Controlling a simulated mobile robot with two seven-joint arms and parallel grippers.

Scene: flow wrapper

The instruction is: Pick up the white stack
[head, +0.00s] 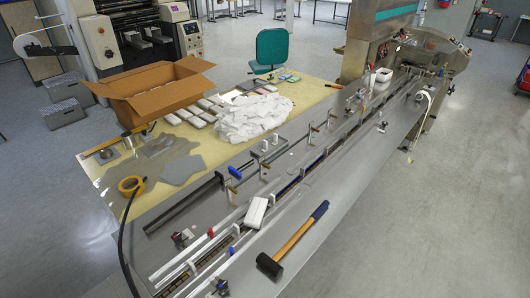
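A white stack (255,212) lies on the metal conveyor bed of the flow wrapper, near the middle of the head view. It is a small, bright, box-like block lying at a slant beside the guide rails. Several similar white packs (197,121) lie on the yellow tabletop by the cardboard box. Neither of my grippers shows in the head view.
A hammer (291,240) with a wooden handle lies just right of the white stack. Long guide rails (212,240) run beside it.

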